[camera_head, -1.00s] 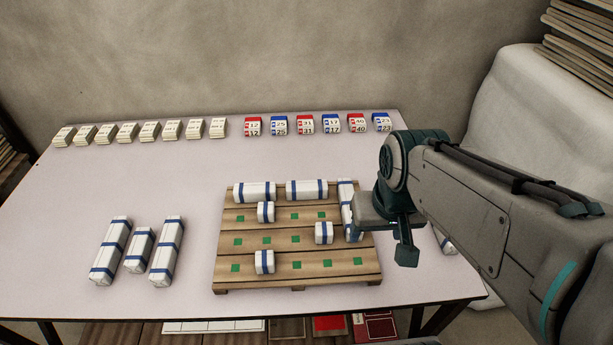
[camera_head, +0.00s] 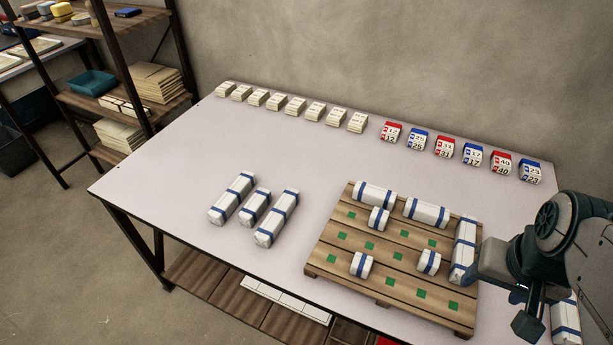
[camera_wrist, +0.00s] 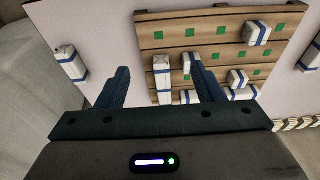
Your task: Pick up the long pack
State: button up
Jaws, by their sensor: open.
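Long white packs with blue bands lie in several places. Two long packs (camera_head: 232,199) (camera_head: 277,219) lie on the table left of the pallet, with a short pack (camera_head: 255,207) between them. On the pallet (camera_head: 385,292), two long packs (camera_head: 374,195) (camera_head: 427,212) lie along the back and one (camera_head: 463,250) along the right edge. Another pack (camera_head: 565,322) lies right of the pallet, partly hidden by my arm. My gripper (camera_wrist: 158,70) is open and empty near the pallet's right edge. In the wrist view, the right-edge pack (camera_wrist: 162,80) appears between its fingers; the height gap is unclear.
Several short packs (camera_head: 378,219) and green squares are on the pallet. Cream blocks (camera_head: 291,104) and red and blue numbered blocks (camera_head: 445,147) line the table's back edge. A shelf (camera_head: 110,101) stands at the left. The table's left part (camera_head: 165,170) is clear.

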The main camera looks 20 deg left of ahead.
jog(key=shift+c, duration=0.3)
jog(key=shift+c, duration=0.9)
jog(key=w+a+r+p, duration=0.1)
jog(key=w+a+r, duration=0.2)
jog(key=w+a, duration=0.65)
jog(key=g+p, duration=0.2)
send_over(278, 211)
notch_tip(278, 211, down, 10)
jog(key=f, duration=0.8)
jog(key=shift+w+f, duration=0.25)
jog(key=shift+f, duration=0.15)
jog(key=shift+s+f+p, duration=0.15)
jog(key=shift+f+p, duration=0.1)
jog(key=shift+f, duration=1.2)
jog(key=shift+s+f+p, duration=0.1)
jog(key=shift+f+p, duration=0.1)
jog(key=shift+f, duration=1.25)
jog(key=shift+a, duration=0.1)
jog(key=c, duration=0.8)
